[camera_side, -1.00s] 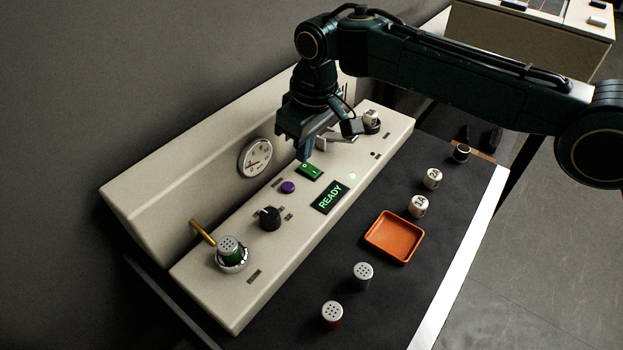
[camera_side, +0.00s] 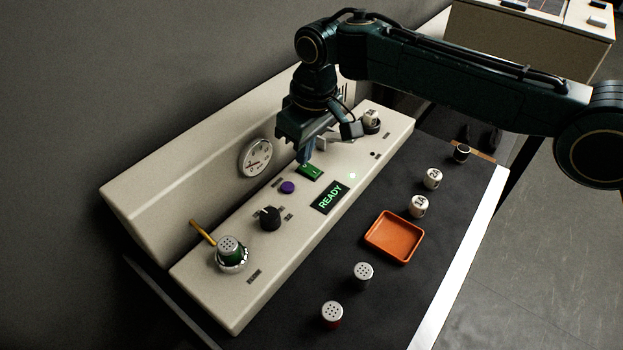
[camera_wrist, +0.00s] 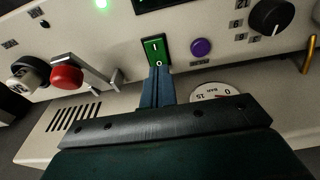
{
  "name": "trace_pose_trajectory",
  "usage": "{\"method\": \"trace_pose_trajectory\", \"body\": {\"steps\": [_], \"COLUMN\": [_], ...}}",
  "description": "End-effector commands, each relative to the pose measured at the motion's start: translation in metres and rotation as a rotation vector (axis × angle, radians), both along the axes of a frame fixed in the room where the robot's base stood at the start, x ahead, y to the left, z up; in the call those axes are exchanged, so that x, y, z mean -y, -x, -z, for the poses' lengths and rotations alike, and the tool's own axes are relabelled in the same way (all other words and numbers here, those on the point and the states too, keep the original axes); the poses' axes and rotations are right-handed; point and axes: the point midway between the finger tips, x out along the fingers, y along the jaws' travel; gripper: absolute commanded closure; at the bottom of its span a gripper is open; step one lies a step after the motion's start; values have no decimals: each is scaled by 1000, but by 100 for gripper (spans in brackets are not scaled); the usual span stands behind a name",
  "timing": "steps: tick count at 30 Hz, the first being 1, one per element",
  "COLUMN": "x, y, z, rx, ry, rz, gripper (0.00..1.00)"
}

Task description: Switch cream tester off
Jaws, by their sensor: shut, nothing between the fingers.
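The cream tester (camera_side: 190,262) is a long cream-coloured machine. Its green rocker switch (camera_side: 310,172) carries I and O marks and also shows in the wrist view (camera_wrist: 154,48). The display (camera_side: 329,197) is lit and reads READY. My gripper (camera_side: 304,158) is shut and empty, pointing down at the wall-side end of the switch. In the wrist view the closed fingertips (camera_wrist: 159,72) are right at the O end; I cannot tell whether they touch it.
A purple button (camera_side: 288,187) and a black knob (camera_side: 270,217) sit beside the switch. A red-knobbed lever (camera_wrist: 66,77) is on its other side. A round gauge (camera_side: 255,158) is on the back panel. An orange tray (camera_side: 394,237) and several small containers stand on the dark mat.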

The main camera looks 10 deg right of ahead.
Motion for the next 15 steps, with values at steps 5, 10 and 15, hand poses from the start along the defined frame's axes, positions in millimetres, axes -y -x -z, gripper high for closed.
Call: {"method": "trace_pose_trajectory", "body": {"steps": [5, 10, 15], "x": [0, 0, 0], "y": [0, 0, 0], "z": [2, 4, 6], "rx": [0, -1, -1], "ry": [0, 1, 1], "rz": [0, 0, 0], "gripper": [100, 100, 100]}}
